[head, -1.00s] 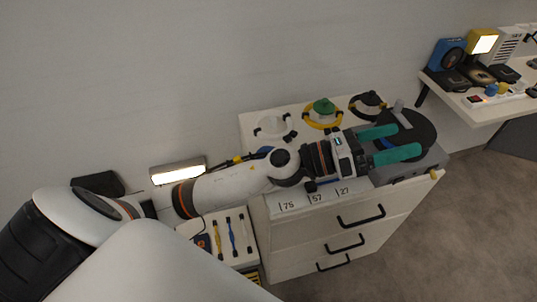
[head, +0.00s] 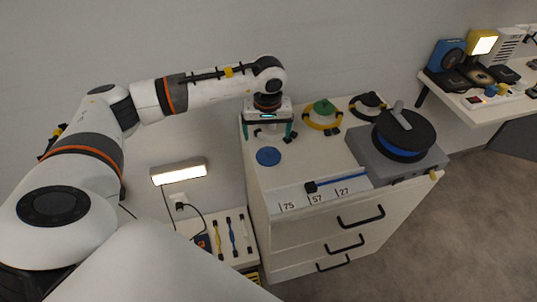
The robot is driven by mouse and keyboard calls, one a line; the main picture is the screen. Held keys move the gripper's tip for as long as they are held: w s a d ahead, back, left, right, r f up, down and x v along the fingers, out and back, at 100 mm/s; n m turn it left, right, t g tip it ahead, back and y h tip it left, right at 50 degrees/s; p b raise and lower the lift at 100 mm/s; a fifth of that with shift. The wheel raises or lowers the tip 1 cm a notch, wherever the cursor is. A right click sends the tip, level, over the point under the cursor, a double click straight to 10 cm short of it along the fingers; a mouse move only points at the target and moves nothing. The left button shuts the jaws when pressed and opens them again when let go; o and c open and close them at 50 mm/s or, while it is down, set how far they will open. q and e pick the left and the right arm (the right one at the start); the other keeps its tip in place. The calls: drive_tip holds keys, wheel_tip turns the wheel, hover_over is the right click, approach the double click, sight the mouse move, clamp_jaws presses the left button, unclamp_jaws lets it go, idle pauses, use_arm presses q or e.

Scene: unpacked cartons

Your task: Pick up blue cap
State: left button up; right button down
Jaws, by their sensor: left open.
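The blue cap (head: 268,156) is a small flat blue disc lying on the white cabinet top (head: 300,163), near its left edge. My left gripper (head: 268,136) is open, with its teal fingers pointing down and spread apart. It is just behind the blue cap in the head view, over the spot where a white ring lies. The cap is fully visible and appears to be outside the fingers. I cannot tell how high the fingertips are above the surface. My right gripper is not in view.
A green cap in a yellow ring (head: 322,116) and a black ring (head: 370,106) lie to the right. A grey machine with a black disc (head: 405,134) takes up the right side. A blue-handled tool (head: 340,181) lies by the front edge. A lamp (head: 179,172) is left.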

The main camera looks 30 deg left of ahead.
sight(269, 149)
use_arm(q)
drive_tip(key=f, duration=0.2)
drive_tip(key=f+p, duration=0.1)
drive_tip(key=f, duration=0.5)
drive_tip(key=shift+w+f, duration=0.25)
drive_tip(key=shift+w, duration=0.15)
drive_tip(key=c, duration=1.1)
